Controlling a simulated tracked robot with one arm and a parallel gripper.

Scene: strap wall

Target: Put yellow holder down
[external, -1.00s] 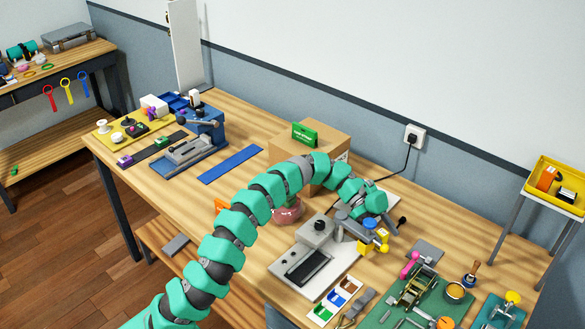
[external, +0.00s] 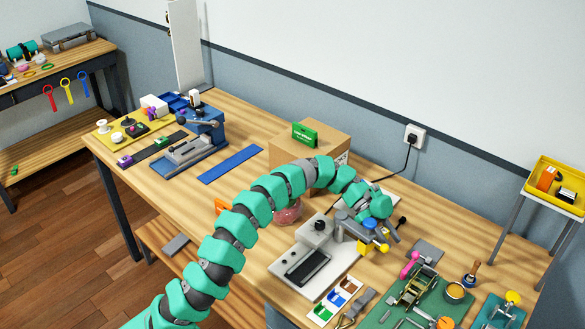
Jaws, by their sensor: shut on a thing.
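The yellow holder (external: 382,247) is a small bright yellow piece at the end of my arm, to the right of the grey-and-white device. My gripper (external: 376,238) is shut on it from above. The holder is partly hidden by the jaws. I cannot tell whether its underside touches the table or hangs just above it.
The grey-and-white device (external: 304,266) stands left of my gripper. A rack of coloured pieces (external: 335,300) lies in front. A green mat (external: 440,310) with a metal tool and a pink-handled item (external: 410,265) is to the right. A cardboard box (external: 335,142) stands behind my arm.

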